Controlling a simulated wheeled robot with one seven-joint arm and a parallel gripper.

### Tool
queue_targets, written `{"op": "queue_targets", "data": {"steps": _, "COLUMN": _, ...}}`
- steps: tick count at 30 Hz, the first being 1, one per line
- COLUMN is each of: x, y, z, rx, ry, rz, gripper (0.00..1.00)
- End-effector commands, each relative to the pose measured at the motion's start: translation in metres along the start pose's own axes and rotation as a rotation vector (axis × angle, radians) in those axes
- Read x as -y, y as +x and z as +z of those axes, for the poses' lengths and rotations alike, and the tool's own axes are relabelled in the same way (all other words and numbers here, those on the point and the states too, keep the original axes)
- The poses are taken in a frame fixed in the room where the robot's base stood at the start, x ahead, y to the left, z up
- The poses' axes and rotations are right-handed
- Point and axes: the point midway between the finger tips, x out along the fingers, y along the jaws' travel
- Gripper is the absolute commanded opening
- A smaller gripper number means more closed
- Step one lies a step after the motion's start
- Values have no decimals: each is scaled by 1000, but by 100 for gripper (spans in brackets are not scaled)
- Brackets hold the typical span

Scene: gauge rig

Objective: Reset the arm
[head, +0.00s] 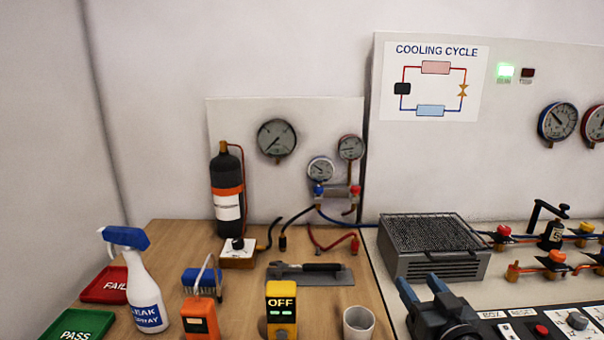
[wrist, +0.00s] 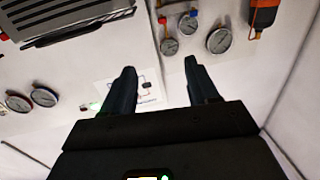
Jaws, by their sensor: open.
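My gripper (head: 424,291) shows at the bottom of the head view, right of the wooden bench top, in front of the grey finned unit (head: 435,262). In the wrist view my gripper (wrist: 157,90) has its two dark fingers spread apart with nothing between them. The wrist view is turned over, with the gauges (wrist: 218,40) and the finned unit (wrist: 65,20) toward its top. The fingers touch nothing that I can see.
Valves and fittings (head: 553,235) stand at the right.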

Motion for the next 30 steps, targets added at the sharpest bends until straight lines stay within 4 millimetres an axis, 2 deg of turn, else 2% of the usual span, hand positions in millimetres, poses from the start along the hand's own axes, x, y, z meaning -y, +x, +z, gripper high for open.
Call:
{"op": "queue_targets", "data": {"steps": 8, "x": 10, "y": -48, "z": 36, "rx": 35, "ry": 19, "rz": 31, "gripper": 59}}
{"op": "queue_targets", "data": {"steps": 11, "x": 15, "y": -74, "z": 51, "rx": 51, "ry": 28, "rz": 47, "gripper": 59}}
{"op": "queue_targets", "data": {"steps": 14, "x": 21, "y": -109, "z": 68, "rx": 72, "ry": 36, "rz": 67, "gripper": 59}}
{"op": "queue_targets", "data": {"steps": 21, "x": 36, "y": -214, "z": 97, "rx": 124, "ry": 48, "rz": 116, "gripper": 59}}
{"op": "queue_targets", "data": {"steps": 26, "x": 45, "y": -282, "z": 100, "rx": 155, "ry": 46, "rz": 138, "gripper": 59}}
{"op": "queue_targets", "data": {"steps": 30, "x": 51, "y": -338, "z": 92, "rx": 178, "ry": 41, "rz": 149, "gripper": 59}}
